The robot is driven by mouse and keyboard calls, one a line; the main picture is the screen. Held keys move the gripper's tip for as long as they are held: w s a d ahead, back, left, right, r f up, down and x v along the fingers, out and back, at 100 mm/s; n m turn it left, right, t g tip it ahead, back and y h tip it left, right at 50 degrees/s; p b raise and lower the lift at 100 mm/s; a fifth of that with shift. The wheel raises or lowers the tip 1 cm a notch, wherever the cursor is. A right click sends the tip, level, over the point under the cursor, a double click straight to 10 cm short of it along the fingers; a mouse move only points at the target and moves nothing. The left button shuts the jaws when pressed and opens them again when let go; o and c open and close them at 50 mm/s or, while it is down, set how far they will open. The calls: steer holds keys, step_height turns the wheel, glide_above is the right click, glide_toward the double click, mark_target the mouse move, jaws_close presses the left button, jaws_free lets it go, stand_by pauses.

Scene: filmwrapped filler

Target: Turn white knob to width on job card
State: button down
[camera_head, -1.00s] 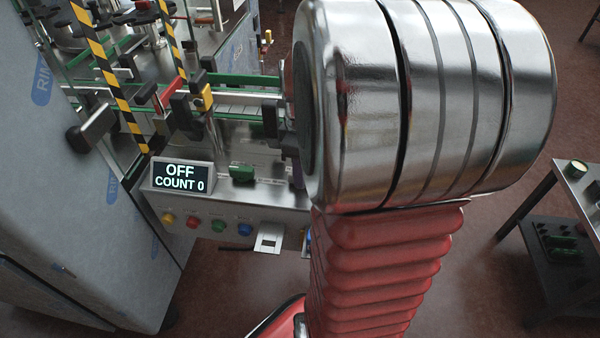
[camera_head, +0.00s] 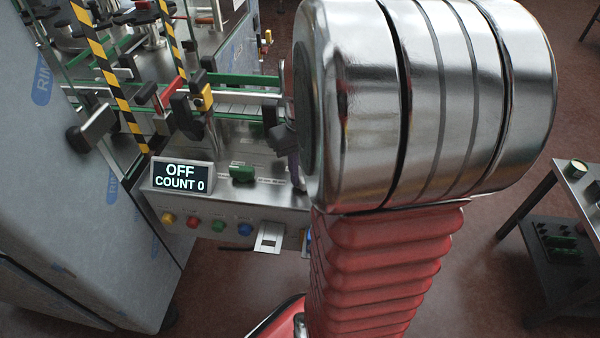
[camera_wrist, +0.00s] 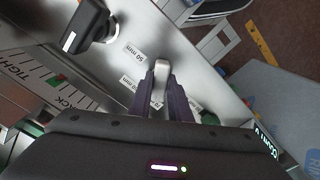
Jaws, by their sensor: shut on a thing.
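In the wrist view, the pale white-grey knob (camera_wrist: 162,72) stands between the purple fingers of my gripper (camera_wrist: 164,84), which is shut on it. Small white width labels surround it on the metal panel. One reads 50 mm (camera_wrist: 133,53); others by the fingers are partly hidden or too small to read surely. In the head view, my gripper (camera_head: 294,168) shows only in part at the panel's right end, and my arm hides the knob. I cannot make out a job card with a readable width.
A black knob with a white pointer (camera_wrist: 84,27) stands left of the labels. In the head view, the display (camera_head: 182,177) reads OFF, COUNT 0. Several coloured buttons (camera_head: 191,221) line the front panel.

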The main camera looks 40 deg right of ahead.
steer(key=shift+s+f+m, duration=0.1)
steer(key=shift+m, duration=0.3)
steer(key=c, duration=1.6)
jaws_free()
steer(key=shift+c, duration=0.2)
steer(key=shift+r, duration=0.2)
steer(key=shift+r, duration=0.25)
step_height(320, 180, up, 13)
